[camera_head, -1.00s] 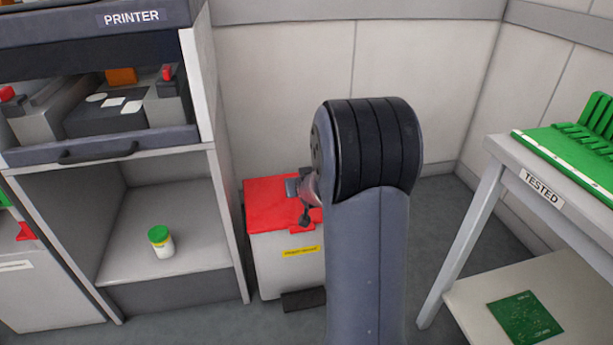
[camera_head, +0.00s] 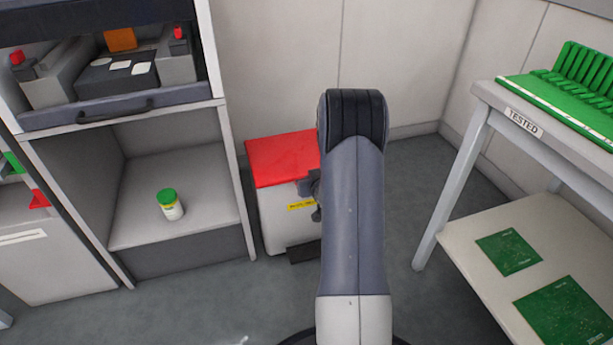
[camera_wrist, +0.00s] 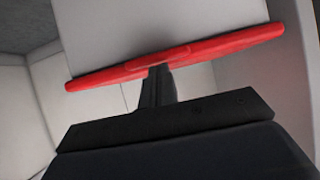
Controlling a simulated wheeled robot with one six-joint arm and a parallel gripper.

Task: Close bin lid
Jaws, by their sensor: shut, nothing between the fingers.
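The bin (camera_head: 290,222) is a pale box with a yellow label, standing on the floor by the back wall. Its red lid (camera_head: 283,158) lies flat over the top, and looks closed. In the wrist view the lid's red edge (camera_wrist: 225,48) crosses the picture beside the pale bin wall (camera_wrist: 160,28). My gripper (camera_wrist: 157,75) is shut and empty, its tips at or very near the lid's front lip. I cannot tell whether they touch. In the head view my arm hides the bin's right side and most of the gripper.
A cabinet with a shelf (camera_head: 215,225) stands left of the bin, holding a green-capped jar (camera_head: 170,204). A table marked TESTED (camera_head: 490,93) stands at the right, with green boards (camera_head: 508,251) on its lower shelf. Floor between is clear.

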